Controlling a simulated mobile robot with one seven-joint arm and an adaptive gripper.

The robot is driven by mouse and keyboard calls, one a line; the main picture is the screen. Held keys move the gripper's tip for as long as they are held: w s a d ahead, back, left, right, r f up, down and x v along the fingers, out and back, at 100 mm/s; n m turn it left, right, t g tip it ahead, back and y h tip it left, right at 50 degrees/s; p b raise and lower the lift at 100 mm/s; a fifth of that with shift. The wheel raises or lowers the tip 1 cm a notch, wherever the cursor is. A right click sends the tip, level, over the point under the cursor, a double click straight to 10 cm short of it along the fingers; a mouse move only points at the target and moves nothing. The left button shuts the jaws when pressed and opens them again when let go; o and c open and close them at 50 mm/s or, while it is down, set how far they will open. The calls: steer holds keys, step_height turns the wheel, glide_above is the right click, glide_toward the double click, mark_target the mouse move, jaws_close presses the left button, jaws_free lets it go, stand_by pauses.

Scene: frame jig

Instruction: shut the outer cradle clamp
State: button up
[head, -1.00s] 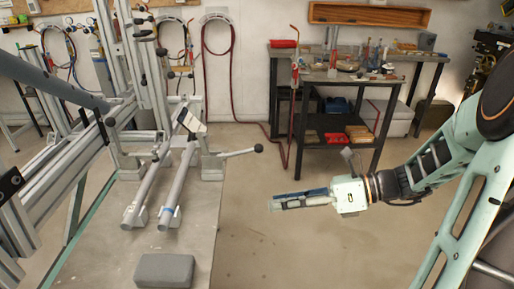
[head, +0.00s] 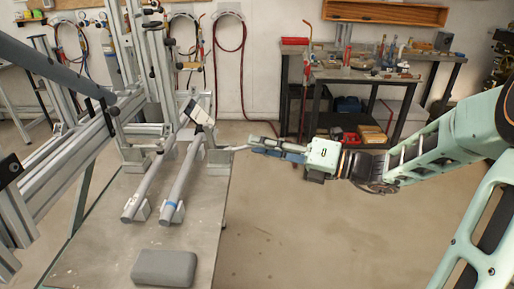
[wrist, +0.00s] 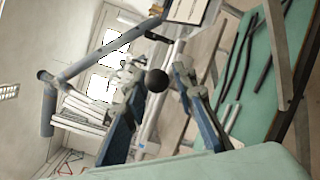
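The outer cradle clamp (head: 218,158) stands at the right edge of the bench, beside two grey tubes lying in cradles. Its lever (head: 237,149) sticks out to the right, roughly level. The lever's black ball knob (wrist: 157,80) shows in the wrist view between my fingertips; in the head view my fingers hide it. My gripper (head: 252,146) is open around the knob, coming from the right. In the wrist view a blue-backed finger lies on each side of it (wrist: 160,78), with gaps visible. I cannot tell whether either finger touches it.
A grey block (head: 164,268) lies on the front of the bench (head: 100,245). An aluminium frame (head: 65,140) rises at the left. The floor (head: 300,230) right of the bench is clear. A dark tool table (head: 375,78) stands at the back.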

steer(key=shift+w+a, duration=0.3)
steer(key=shift+a, duration=0.3)
jaws_close()
